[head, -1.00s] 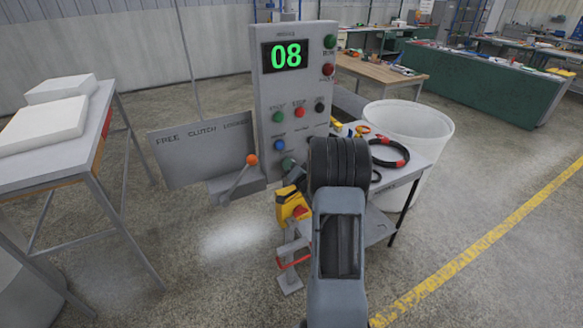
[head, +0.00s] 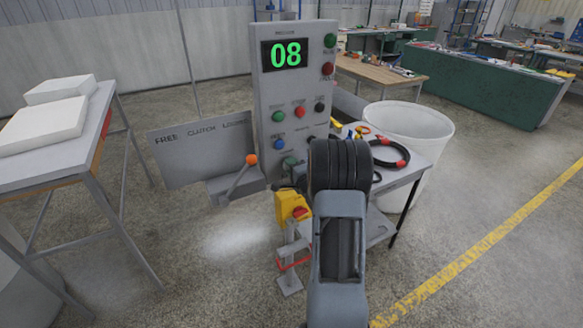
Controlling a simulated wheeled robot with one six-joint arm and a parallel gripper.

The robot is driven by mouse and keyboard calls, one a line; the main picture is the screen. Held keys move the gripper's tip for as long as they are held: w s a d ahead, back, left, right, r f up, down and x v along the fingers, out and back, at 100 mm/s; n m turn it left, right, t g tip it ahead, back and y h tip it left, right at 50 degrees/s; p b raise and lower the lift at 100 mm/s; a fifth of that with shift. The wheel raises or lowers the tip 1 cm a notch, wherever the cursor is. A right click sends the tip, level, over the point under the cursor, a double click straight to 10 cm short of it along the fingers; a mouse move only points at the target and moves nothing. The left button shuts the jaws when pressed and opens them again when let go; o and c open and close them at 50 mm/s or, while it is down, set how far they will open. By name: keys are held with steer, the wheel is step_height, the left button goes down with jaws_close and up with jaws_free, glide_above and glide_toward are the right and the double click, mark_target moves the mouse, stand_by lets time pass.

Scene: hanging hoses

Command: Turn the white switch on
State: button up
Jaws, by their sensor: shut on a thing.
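The grey control panel (head: 291,100) stands upright in the middle, with a green 08 on its display (head: 285,54). I cannot make out a white switch; the lower right of the panel is partly hidden by my arm. My gripper (head: 300,173) shows only as a small dark part left of my arm, at the panel's lower edge. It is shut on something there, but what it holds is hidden. A green knob (head: 289,162) sits just left of it. A yellow box with a red knob (head: 291,207) stands on a post just below.
An orange-tipped lever (head: 243,172) sticks up from a bracket left of the panel. A small table with a black-and-red hose (head: 391,152) and a white bin (head: 412,122) stand right. A bench with white blocks (head: 42,130) stands left. Floor between is free.

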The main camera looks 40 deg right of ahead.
steer(key=shift+m, duration=0.5)
steer(key=o, duration=0.6)
steer(key=shift+s, duration=0.1)
steer(key=s+a+b, duration=0.1)
steer(key=s+b, duration=0.1)
steer(key=s, duration=1.1)
steer(key=shift+s+a+b, duration=0.25)
steer(key=shift+a+b, duration=0.1)
steer(key=shift+a, duration=0.05)
